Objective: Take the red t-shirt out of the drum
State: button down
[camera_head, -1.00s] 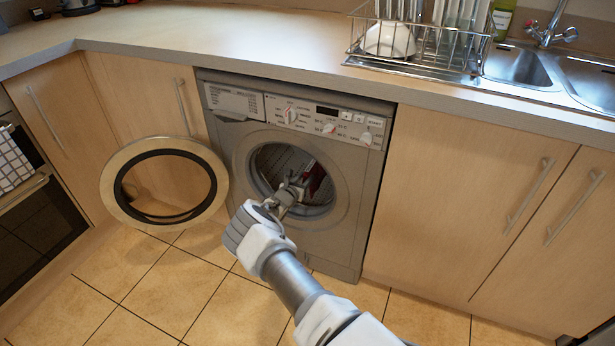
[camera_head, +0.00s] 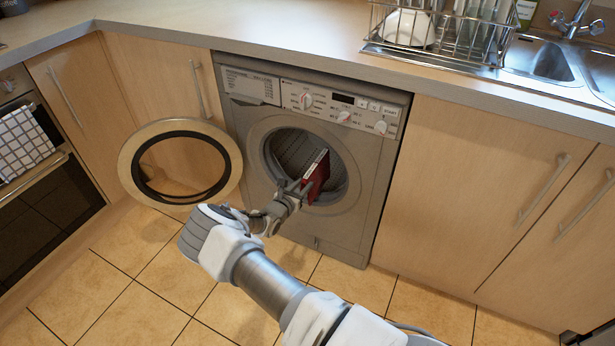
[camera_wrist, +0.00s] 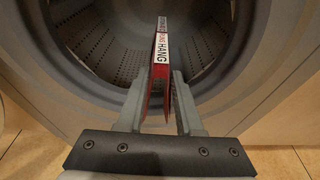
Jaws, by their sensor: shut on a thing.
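My gripper (camera_head: 300,188) is shut on a thin, flat red thing (camera_head: 319,174) at the washing machine's round opening. It looks like a red book rather than a t-shirt; no cloth folds show. The visible part of the drum looks empty. I cannot tell exactly how far the book is out of the opening.
The round door (camera_head: 232,172) stands wide open to the left of the opening, close to my arm. The worktop (camera_head: 250,35) overhangs above the machine (camera_head: 345,225). Closed cupboards (camera_head: 490,170) flank it. Tiled floor (camera_head: 150,290) is free in front.

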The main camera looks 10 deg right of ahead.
jog(key=f+p+v, duration=0.2)
jog(key=v, duration=0.9)
jog(key=s+f+p+v, duration=0.1)
jog(key=f+p+v, duration=0.2)
jog(key=v, duration=0.8)
jog(key=shift+s+a+p, duration=0.3)
jog(key=shift+a+p, duration=0.05)
jog(key=shift+a, duration=0.25)
